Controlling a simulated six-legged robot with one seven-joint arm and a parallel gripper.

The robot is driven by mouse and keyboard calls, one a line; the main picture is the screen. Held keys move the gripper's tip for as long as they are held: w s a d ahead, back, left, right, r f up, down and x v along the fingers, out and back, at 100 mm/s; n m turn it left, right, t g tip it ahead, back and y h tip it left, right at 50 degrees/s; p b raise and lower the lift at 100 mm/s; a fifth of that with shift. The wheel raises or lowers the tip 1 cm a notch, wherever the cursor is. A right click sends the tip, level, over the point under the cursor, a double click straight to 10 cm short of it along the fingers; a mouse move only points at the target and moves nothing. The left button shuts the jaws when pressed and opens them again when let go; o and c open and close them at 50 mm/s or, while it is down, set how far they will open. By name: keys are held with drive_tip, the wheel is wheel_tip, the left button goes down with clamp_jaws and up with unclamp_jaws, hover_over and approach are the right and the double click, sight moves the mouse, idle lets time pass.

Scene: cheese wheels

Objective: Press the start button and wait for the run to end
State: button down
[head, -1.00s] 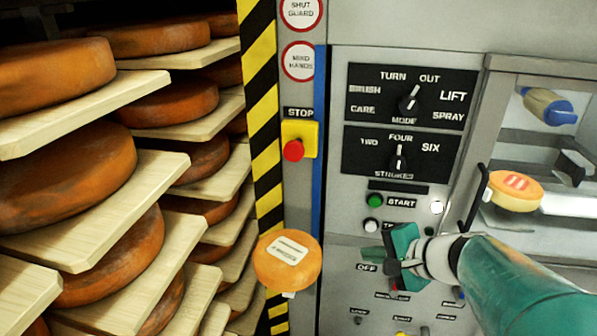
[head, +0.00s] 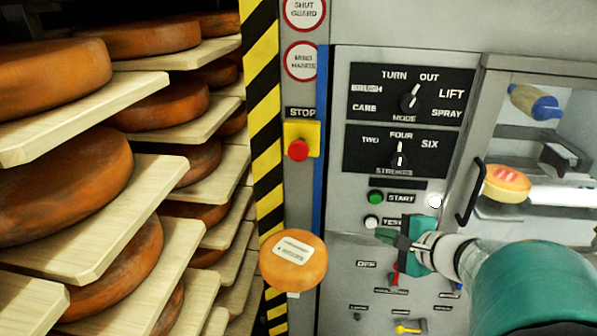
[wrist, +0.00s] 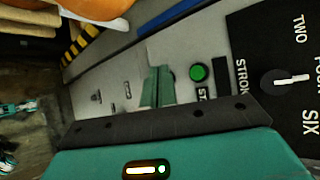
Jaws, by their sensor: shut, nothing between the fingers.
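The green start button (head: 376,197) sits on the grey machine panel, left of its START label. The white test button (head: 372,222) is just below it. My gripper (head: 384,236) is shut and empty, with its fingertips slightly below and right of the test button in the head view. In the wrist view my closed fingers (wrist: 157,87) point at the panel, and the green start button (wrist: 200,73) shows to their right. I see no contact with the start button. The round lamp (head: 436,201) right of START is white.
The mode dial (head: 408,98) points toward OUT; the strokes dial (head: 399,158) points to FOUR. A red stop button (head: 298,150) is on the left. A guard handle (head: 470,191) stands out at right. Cheese wheels (head: 68,184) fill shelves at left.

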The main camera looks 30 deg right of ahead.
sight(376, 199)
drive_tip(key=shift+w+d, duration=0.85)
drive_tip(key=shift+w, duration=0.35)
drive_tip(key=shift+w+d, duration=0.85)
drive_tip(key=shift+w, duration=0.4)
drive_tip(key=shift+w+d, duration=0.85)
drive_tip(key=shift+w, duration=0.35)
drive_tip(key=shift+w+d, duration=0.2)
drive_tip(key=shift+w, duration=0.15)
